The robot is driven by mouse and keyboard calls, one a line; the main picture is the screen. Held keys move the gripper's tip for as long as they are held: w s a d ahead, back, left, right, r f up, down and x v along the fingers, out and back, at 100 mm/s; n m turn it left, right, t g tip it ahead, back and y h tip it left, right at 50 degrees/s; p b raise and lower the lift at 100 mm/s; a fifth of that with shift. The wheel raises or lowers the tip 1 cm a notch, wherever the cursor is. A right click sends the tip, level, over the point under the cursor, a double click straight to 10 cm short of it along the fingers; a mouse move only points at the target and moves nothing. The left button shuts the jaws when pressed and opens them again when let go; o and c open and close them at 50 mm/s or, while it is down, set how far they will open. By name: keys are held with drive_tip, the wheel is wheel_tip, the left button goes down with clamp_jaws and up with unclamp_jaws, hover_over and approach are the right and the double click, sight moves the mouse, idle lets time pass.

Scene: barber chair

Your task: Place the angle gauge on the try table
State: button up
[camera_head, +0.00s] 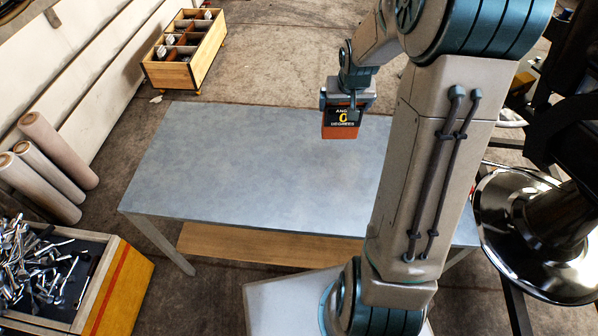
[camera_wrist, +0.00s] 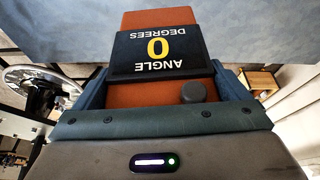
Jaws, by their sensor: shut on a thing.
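The angle gauge (camera_head: 341,123) is an orange block with a black face reading "ANGLE 0 DEGREES". My gripper (camera_head: 346,100) is shut on it and holds it over the far part of the grey-blue table (camera_head: 240,170), near the back edge. In the wrist view the gauge (camera_wrist: 158,50) sits between my fingers, with its lettering upside down and a dark knob at its lower right. The table top (camera_wrist: 235,22) shows beyond it. I cannot tell how large the gap is between the gauge and the table. My arm hides the right part of the table.
The visible table top is bare. A wooden crate with compartments (camera_head: 171,76) stands behind it at the left. Rolled tubes (camera_head: 57,150) lean at the left. A wooden box of metal tools (camera_head: 120,295) stands at the front left. A round chrome chair base (camera_head: 510,240) is at the right.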

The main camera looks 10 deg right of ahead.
drive_tip(key=s+d+f+m+b, duration=0.1)
drive_tip(key=s+d+f+b, duration=0.1)
drive_tip(key=d+b, duration=0.45)
drive_tip(key=w+a+f, duration=0.3)
drive_tip(key=a+f, duration=0.7)
drive_tip(key=a, duration=0.1)
drive_tip(key=shift+w+a+f, duration=0.35)
drive_tip(key=shift+f, duration=0.1)
drive_tip(key=o, duration=0.8)
drive_tip(key=shift+f, duration=0.1)
drive_tip(key=shift+c, duration=0.2)
